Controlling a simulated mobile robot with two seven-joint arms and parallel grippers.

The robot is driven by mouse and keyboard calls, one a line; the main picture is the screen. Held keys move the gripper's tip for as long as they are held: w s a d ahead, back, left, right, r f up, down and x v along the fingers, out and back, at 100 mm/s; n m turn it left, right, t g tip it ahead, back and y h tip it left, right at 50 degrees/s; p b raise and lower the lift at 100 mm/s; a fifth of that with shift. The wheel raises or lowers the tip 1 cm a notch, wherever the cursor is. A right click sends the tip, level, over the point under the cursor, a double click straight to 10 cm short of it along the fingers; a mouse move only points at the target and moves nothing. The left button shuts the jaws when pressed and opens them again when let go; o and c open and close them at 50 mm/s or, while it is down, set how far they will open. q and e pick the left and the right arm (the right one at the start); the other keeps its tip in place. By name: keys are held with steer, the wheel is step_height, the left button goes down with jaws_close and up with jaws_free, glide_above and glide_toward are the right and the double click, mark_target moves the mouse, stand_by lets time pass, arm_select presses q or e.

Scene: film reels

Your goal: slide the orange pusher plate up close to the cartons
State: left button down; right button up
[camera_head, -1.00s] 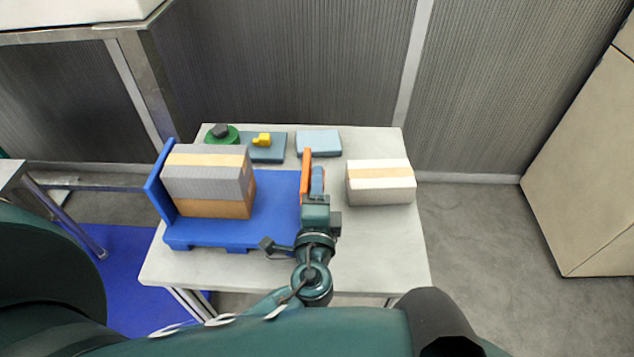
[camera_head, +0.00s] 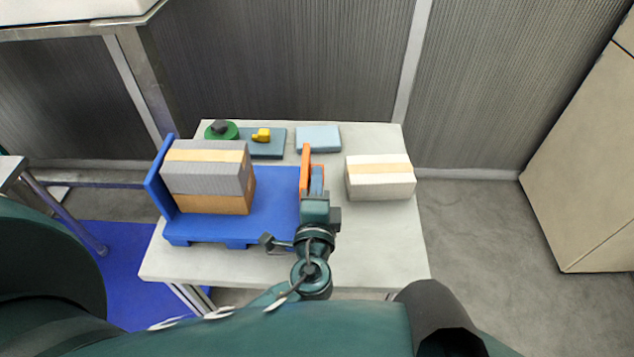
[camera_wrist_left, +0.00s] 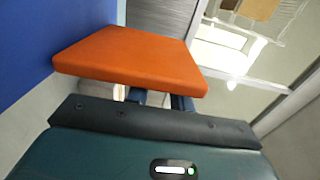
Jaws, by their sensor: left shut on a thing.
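The orange pusher plate (camera_head: 305,172) stands upright at the right edge of the blue pallet (camera_head: 272,200). My left gripper (camera_head: 316,185) is shut on the pusher plate's blue handle, at the plate's right side. The plate's orange face also shows in the left wrist view (camera_wrist_left: 132,58), close in front of the gripper. The cartons (camera_head: 210,175), grey over brown with a tan band, sit stacked at the pallet's left end against its blue upright wall (camera_head: 158,178). A stretch of bare blue pallet lies between cartons and plate. My right gripper does not show.
A white carton with a tan band (camera_head: 380,178) stands on the table (camera_head: 380,250), right of the gripper. Behind the pallet are a green round object (camera_head: 229,133), a yellow item (camera_head: 261,135) on a dark blue-grey slab, and a light blue block (camera_head: 318,138).

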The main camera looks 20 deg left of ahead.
arm_select(q)
steer(key=s+a, duration=0.1)
steer(key=a, duration=0.2)
steer(key=s+a, duration=0.1)
steer(key=a, duration=0.3)
steer(key=s+a+b, duration=0.1)
steer(key=a, duration=0.2)
steer(key=shift+a+f, duration=0.15)
steer(key=shift+a, duration=0.05)
steer(key=shift+s+a, duration=0.1)
steer(key=shift+a, duration=0.4)
steer(key=c, duration=1.3)
jaws_free()
steer(key=shift+o, duration=0.5)
